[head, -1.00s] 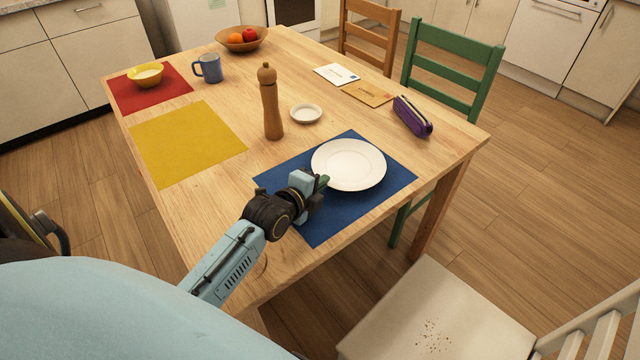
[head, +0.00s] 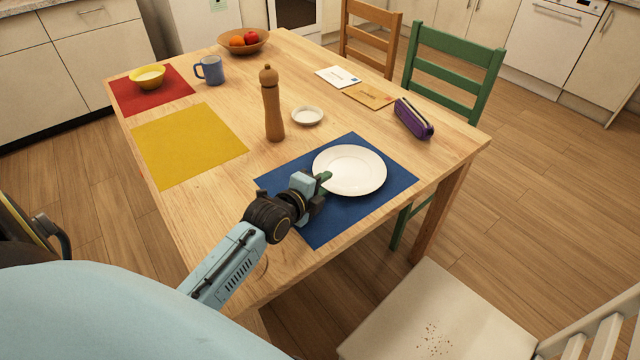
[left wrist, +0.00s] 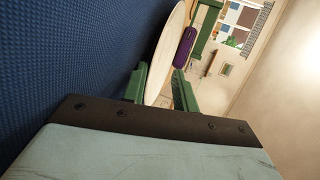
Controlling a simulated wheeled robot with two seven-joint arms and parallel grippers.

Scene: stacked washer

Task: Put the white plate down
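The white plate (head: 349,170) lies flat over the blue mat (head: 320,231) near the table's front right corner. My left gripper (head: 322,181) is at the plate's near left rim. In the left wrist view, its two green fingers (left wrist: 160,85) stand apart on either side of the rim of the plate (left wrist: 165,50), with a gap to the right-hand finger. The gripper looks open; whether the lower finger touches the plate is hard to tell. My right gripper does not show.
A wooden pepper mill (head: 272,105) and a small white dish (head: 308,116) stand behind the mat. A purple case (head: 413,118) lies to the right, near envelopes (head: 369,96). A yellow mat (head: 188,145) is bare. A chair (head: 440,315) stands in front.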

